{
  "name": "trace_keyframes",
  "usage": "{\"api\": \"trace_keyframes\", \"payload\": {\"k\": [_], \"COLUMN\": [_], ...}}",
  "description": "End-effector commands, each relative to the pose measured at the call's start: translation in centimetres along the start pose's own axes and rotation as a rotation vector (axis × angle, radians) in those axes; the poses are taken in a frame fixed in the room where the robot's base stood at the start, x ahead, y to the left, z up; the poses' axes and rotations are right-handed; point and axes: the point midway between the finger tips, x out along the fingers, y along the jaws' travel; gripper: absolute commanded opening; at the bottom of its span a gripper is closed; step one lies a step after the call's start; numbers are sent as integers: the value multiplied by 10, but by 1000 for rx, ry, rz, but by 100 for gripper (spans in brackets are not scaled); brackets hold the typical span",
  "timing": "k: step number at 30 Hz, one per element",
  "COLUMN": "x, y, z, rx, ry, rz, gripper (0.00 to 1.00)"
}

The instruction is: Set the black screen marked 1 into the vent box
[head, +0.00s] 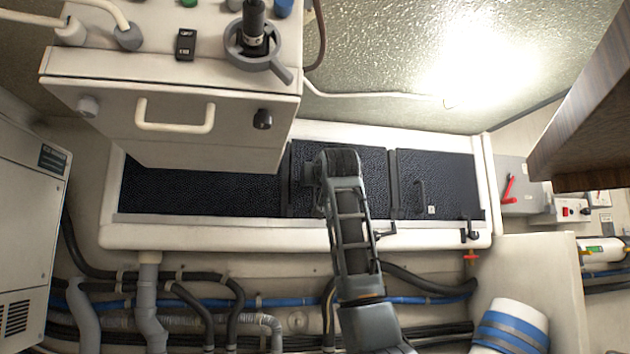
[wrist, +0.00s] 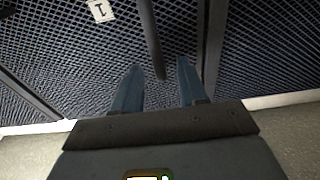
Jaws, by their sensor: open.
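The vent box (head: 230,238) is a long pale frame with dark mesh bays split by dark dividers, in the middle of the head view. In the wrist view, the black screen (wrist: 85,60) is dark mesh with a white tag marked 1 and a dark bar handle (wrist: 148,30). My gripper (wrist: 159,64) is open, its blue-grey fingers on either side of the handle's end, not closed on it. In the head view my arm covers the middle bay and hides my gripper. The right panel (head: 455,182) there has a handle and a tag too small to read.
A pale cabinet (head: 190,118) with a loop handle overhangs the box's left part. Latches (head: 470,232) sit on the lower rim. Pipes and hoses (head: 230,300) run below, and a wooden edge (head: 590,120) juts in at upper right.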

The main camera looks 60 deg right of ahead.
Motion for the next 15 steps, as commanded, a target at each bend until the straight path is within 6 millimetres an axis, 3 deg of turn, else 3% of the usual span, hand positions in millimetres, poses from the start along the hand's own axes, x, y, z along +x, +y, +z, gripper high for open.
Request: {"api": "trace_keyframes", "payload": {"k": [8, 15], "x": [-9, -48], "y": [0, 0], "z": [2, 3], "rx": [1, 1], "ry": [-1, 2], "rz": [-1, 0], "gripper": [42, 42]}}
